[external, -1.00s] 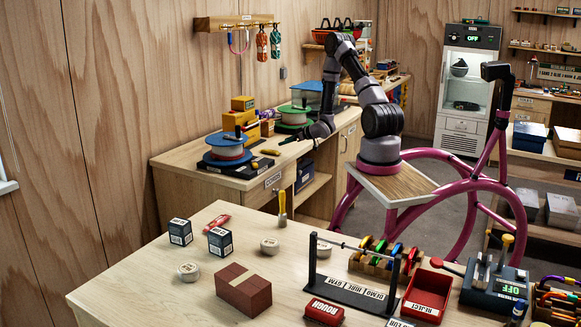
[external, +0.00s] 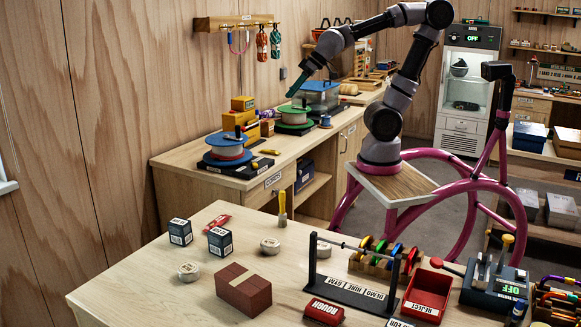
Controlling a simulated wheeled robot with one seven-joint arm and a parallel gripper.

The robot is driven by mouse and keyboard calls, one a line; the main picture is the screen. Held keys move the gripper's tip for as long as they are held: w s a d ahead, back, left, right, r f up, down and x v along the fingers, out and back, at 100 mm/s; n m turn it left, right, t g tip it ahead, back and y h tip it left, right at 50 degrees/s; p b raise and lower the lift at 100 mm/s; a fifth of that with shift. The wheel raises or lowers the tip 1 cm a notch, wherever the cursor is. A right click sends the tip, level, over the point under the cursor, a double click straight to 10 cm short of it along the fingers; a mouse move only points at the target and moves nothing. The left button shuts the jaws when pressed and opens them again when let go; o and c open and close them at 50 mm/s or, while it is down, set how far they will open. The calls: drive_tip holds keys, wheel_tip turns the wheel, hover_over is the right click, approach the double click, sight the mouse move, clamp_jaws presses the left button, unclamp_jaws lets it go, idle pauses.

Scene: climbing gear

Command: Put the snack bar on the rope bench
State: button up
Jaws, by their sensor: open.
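The rope bench (external: 187,168) is the wooden cabinet bench along the wall, carrying a blue-flanged rope spool (external: 227,148) and a green-flanged spool (external: 294,115). My gripper (external: 295,90) is open, in the air above the green spool, pointing down to the left. No held object shows, though its fingers are small in this view. My gripper is far from the red item.
Yellow boxes (external: 240,112) stand between the spools. The bench's front strip has some bare wood.

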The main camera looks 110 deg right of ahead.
drive_tip(key=s+a+r+n+y, duration=0.1)
drive_tip(key=s+a+r+y, duration=0.1)
drive_tip(key=s+a, duration=0.6)
drive_tip(key=shift+s+a+g+y, duration=0.3)
drive_tip(key=shift+a+g+y, duration=0.1)
drive_tip(key=shift+a+y, duration=0.3)
